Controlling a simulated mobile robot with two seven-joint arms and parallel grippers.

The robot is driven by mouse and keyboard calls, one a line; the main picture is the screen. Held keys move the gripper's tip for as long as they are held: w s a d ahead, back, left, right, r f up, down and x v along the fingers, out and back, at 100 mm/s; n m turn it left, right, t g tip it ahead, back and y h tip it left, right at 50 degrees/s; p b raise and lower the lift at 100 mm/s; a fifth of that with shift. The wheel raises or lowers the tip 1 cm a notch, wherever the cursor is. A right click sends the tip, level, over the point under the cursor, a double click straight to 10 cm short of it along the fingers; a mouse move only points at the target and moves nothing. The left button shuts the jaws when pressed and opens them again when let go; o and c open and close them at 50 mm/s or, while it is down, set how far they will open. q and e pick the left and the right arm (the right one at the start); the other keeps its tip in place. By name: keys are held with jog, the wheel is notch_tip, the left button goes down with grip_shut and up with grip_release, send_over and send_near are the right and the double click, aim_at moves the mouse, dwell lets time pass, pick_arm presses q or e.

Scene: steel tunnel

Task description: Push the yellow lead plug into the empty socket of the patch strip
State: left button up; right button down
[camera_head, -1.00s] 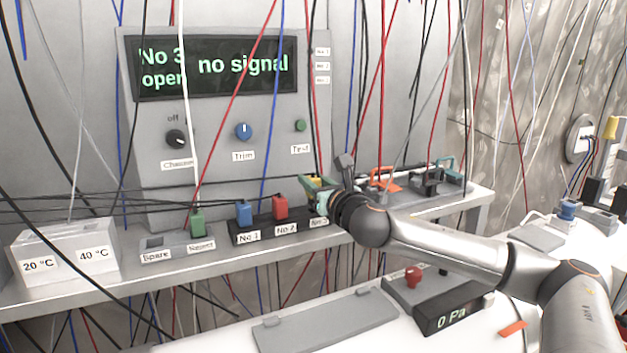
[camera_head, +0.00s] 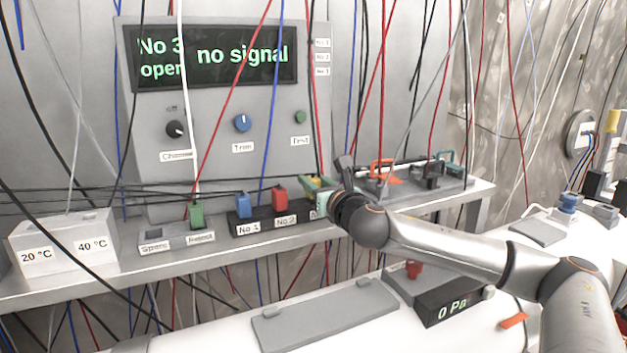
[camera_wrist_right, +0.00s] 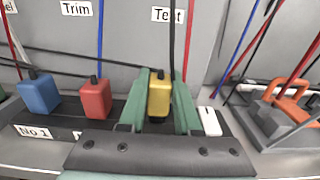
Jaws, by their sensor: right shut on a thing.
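The yellow lead plug (camera_wrist_right: 158,97) stands upright between the green fingers of my right gripper (camera_wrist_right: 159,100), which is shut on it. Its dark lower end is over the right end of the black patch strip (camera_head: 268,225). I cannot tell how deep it sits, and the No 3 socket is hidden. A blue plug (camera_head: 243,205) and a red plug (camera_head: 280,199) stand in the strip at No 1 and No 2. In the head view my right gripper (camera_head: 317,190) largely hides the yellow plug. The display (camera_head: 215,60) reads "No 3 open" and "no signal". My left gripper is not in view.
A green plug (camera_head: 196,215) stands in the grey holder left of the strip. A white block (camera_head: 62,238) with temperature labels is farther left. An orange-handled item (camera_wrist_right: 288,95) stands to the right of my gripper. Thin leads hang across the shelf.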

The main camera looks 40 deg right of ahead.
jog(key=shift+f+b, duration=0.3)
jog(key=shift+f, duration=0.3)
jog(key=c, duration=0.5)
grip_release()
jog(key=shift+s+a+f+b, duration=0.1)
jog(key=shift+s+b, duration=0.2)
jog(key=shift+s, duration=0.25)
jog(key=shift+b+v, duration=2.3)
jog(key=shift+v, duration=3.45)
